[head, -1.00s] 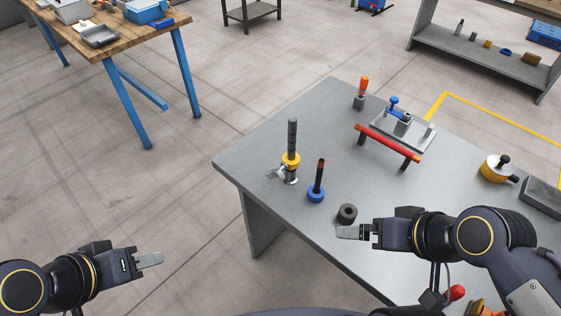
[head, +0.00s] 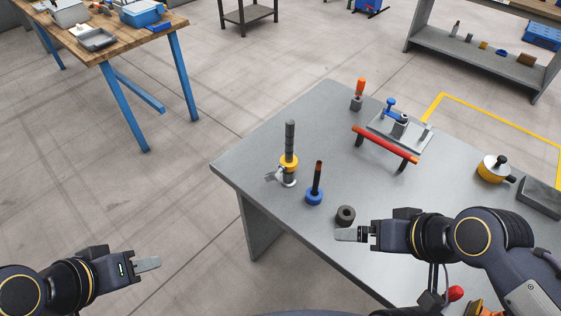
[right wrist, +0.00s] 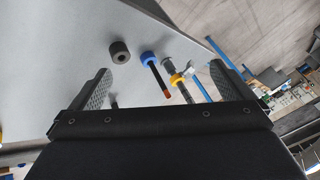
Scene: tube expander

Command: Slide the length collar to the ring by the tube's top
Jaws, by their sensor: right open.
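A grey upright rod (head: 290,140) stands at the table's left side, with a yellow collar (head: 288,162) around its lower part and a silver clamp-like foot (head: 287,181). Beside it a dark rod with a reddish top (head: 318,178) stands in a blue ring (head: 314,196). I cannot tell for certain which is the length collar. My right gripper (head: 346,234) is open and empty, apart from these and just in front of a dark grey hollow cylinder (head: 345,215). It also shows in the right wrist view (right wrist: 160,72). My left gripper (head: 147,264) is off the table over the floor; its jaws show edge-on.
A red bar (head: 385,144) lies on dark supports before a metal plate with a blue-handled clamp (head: 390,106). An orange-handled tool (head: 360,88) stands at the back. A yellow round part (head: 493,168) lies right. The table's left front is clear.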

